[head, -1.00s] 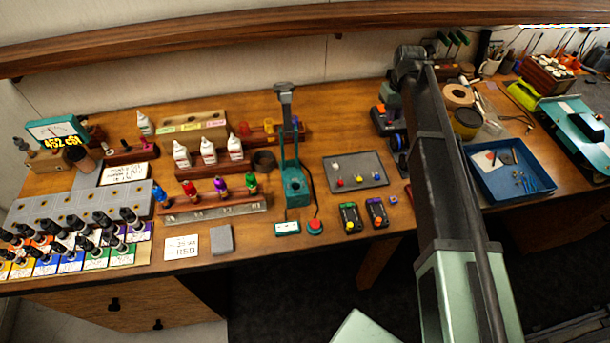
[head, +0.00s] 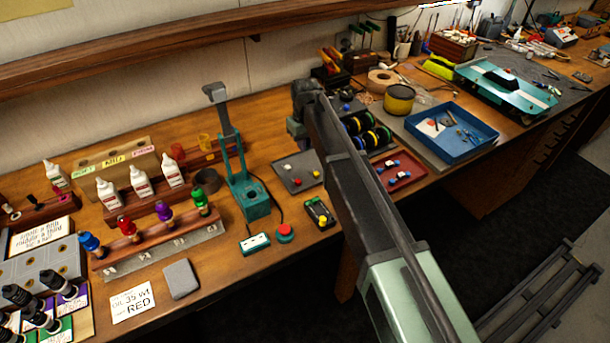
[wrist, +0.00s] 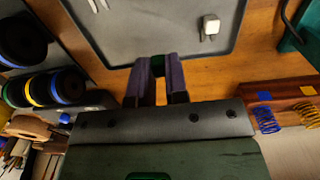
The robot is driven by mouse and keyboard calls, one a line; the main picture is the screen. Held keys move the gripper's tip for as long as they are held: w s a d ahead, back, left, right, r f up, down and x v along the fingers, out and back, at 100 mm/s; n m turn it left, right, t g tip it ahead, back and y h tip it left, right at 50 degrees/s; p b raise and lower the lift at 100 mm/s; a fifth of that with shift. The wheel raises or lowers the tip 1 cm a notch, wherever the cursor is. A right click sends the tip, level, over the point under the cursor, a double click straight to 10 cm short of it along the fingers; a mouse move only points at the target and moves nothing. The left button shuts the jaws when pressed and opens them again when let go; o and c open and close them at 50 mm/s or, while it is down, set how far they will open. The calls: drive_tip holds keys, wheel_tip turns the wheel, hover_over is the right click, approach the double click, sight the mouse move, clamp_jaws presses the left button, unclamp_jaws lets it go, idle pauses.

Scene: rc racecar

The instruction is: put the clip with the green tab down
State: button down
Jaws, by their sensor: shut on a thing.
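My gripper (wrist: 157,88) shows in the wrist view with its two dark fingers close together. It is shut on a small green piece, the clip's green tab (wrist: 157,65), between the fingertips. The rest of that clip is hidden. A clip with a white tab (wrist: 210,27) lies on this tray. In the head view the grey tray (head: 292,193) bears small pieces with red, yellow and white tabs. My arm hides the gripper and the tray's right part there.
A teal press (head: 254,204) stands left of the tray. Dark rolls with coloured rims (head: 370,130), a red tray (head: 405,178) and a blue tray (head: 470,140) are to the right. Coloured springs (wrist: 266,120) show in the wrist view.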

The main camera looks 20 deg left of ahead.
sight(305, 163)
wheel_tip(305, 163, down, 6)
drive_tip(key=b, duration=0.4)
drive_tip(key=shift+f, duration=0.1)
drive_tip(key=shift+r, duration=0.3)
drive_tip(key=shift+f, duration=0.25)
drive_tip(key=c, duration=1.1)
unclamp_jaws()
drive_tip(key=shift+r, duration=0.1)
wheel_tip(305, 163, up, 13)
drive_tip(key=p, duration=1.2)
drive_tip(key=shift+f, duration=0.25)
drive_tip(key=shift+f, duration=0.1)
